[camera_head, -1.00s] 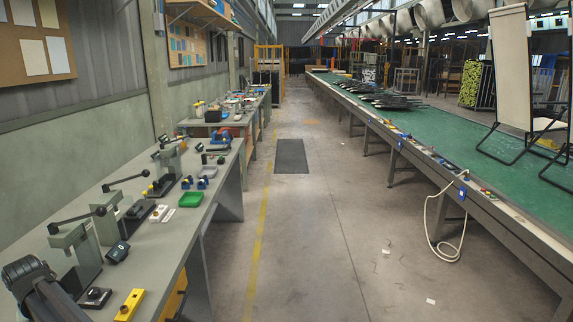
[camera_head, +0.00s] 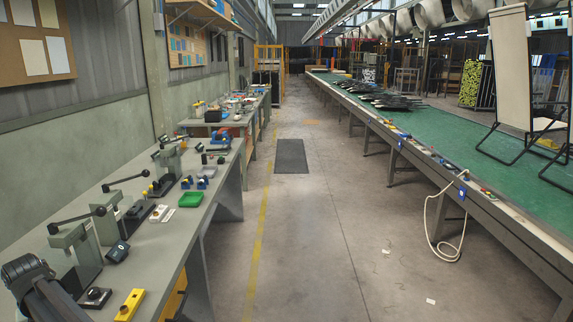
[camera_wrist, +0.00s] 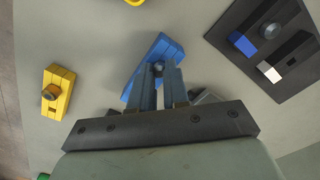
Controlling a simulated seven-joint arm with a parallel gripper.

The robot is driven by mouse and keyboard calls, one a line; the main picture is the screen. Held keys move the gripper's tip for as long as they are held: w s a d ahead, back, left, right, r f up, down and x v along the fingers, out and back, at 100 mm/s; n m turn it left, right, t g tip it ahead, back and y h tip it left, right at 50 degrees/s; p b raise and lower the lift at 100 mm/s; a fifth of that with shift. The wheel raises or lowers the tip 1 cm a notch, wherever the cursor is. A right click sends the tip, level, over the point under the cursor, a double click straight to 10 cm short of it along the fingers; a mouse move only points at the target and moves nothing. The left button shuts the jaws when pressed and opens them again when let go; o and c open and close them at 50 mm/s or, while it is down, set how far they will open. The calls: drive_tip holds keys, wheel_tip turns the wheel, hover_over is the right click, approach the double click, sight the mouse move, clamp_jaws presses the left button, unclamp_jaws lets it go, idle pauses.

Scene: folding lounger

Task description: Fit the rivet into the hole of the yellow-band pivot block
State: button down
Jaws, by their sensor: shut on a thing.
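In the wrist view my gripper (camera_wrist: 159,72) is shut on a small grey round-headed part, seemingly the rivet (camera_wrist: 158,67). The fingers hide most of it. It shows over a blue block (camera_wrist: 146,62); I cannot tell whether they touch. A yellow block (camera_wrist: 66,83) with a round brownish feature on top lies to the left, apart from my gripper; it seems to be the yellow block (camera_head: 130,304) in the head view. I cannot make out the yellow-band pivot block or its hole for certain.
A dark plate (camera_wrist: 239,17) at upper right in the wrist view carries dark blocks with blue and white bands and a round metal stud. In the head view, lever presses (camera_head: 75,245) line the grey bench (camera_head: 160,255).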

drive_tip(key=shift+r, duration=0.25)
drive_tip(key=shift+r, duration=2.3)
drive_tip(key=shift+w+d, duration=0.15)
drive_tip(key=shift+w, duration=0.1)
drive_tip(key=w+a+r, duration=0.7)
drive_tip(key=w+a, duration=0.4)
drive_tip(key=a, duration=0.2)
drive_tip(key=shift+w+a, duration=0.15)
drive_tip(key=shift+w, duration=0.2)
